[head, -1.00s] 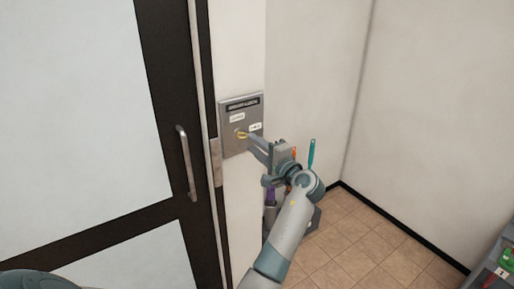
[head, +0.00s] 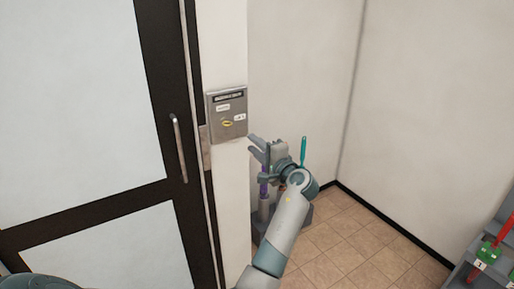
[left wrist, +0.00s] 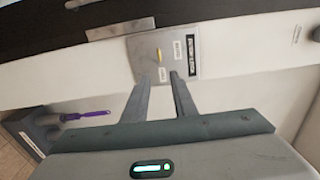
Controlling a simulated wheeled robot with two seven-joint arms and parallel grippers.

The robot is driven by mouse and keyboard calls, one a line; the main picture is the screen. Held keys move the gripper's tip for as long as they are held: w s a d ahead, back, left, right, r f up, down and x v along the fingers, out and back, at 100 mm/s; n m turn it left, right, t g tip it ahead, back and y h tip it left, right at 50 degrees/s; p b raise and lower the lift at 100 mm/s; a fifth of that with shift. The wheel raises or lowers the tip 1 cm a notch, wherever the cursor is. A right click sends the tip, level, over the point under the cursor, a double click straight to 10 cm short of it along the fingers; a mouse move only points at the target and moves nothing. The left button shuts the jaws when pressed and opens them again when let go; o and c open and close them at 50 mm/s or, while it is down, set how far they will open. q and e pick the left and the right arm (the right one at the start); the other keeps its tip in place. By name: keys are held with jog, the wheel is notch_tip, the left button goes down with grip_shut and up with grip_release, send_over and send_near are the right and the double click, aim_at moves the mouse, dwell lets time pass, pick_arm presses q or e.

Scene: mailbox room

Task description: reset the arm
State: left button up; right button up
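My left gripper (head: 254,148) is in front of the wall, just right of and below a grey metal panel (head: 214,102). Its two fingers are apart with nothing between them, as the left wrist view also shows (left wrist: 158,78). A yellow key-like piece (head: 227,123) sits on the panel, clear of the fingertips. It also shows in the left wrist view (left wrist: 158,55), beyond the fingers. The panel has a dark label strip and small white labels, too small to read. My right gripper is not in view.
A dark-framed door (head: 165,85) with a metal handle (head: 180,150) stands left of the panel. Behind my arm are a grey holder (left wrist: 28,130), a purple tool (left wrist: 85,115) and a teal handle (head: 303,150). Grey shelving (head: 490,262) stands at right. Tiled floor (head: 345,230) between is clear.

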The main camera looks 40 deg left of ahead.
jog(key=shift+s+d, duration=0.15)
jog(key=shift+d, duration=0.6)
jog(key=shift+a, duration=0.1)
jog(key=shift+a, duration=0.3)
